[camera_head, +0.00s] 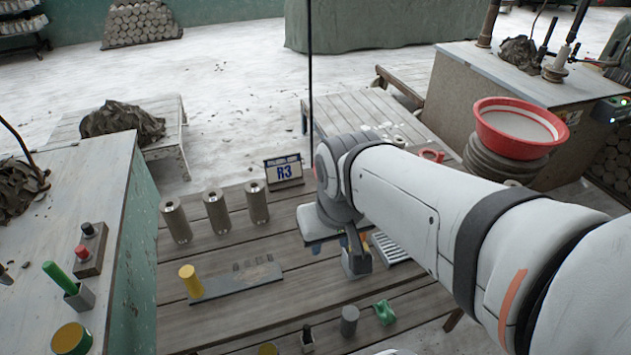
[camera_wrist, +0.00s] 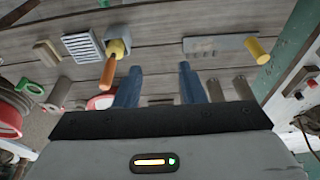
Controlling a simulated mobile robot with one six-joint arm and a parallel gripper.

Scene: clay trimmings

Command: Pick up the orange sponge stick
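The orange sponge stick (camera_wrist: 107,72) shows in the wrist view, left of my gripper's fingers. Its orange handle leads to a yellow part (camera_wrist: 117,47) at a grey block-like holder (camera_wrist: 117,30). In the head view the holder (camera_head: 357,264) stands on the slatted table below my arm, and only a small orange bit (camera_head: 365,244) of the stick shows; my arm hides much of it. My gripper (camera_wrist: 158,78) has two blue fingers spread apart with nothing between them. The stick is outside the fingers, beside the left one.
A slatted grey tray (camera_head: 391,249) lies right of the holder. Several grey-brown cylinders (camera_head: 217,212) and an R3 sign (camera_head: 284,171) stand behind. A grey board (camera_head: 238,282) with a yellow cylinder (camera_head: 190,281) lies left. A green object (camera_head: 384,313) and a grey cylinder (camera_head: 349,321) stand in front.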

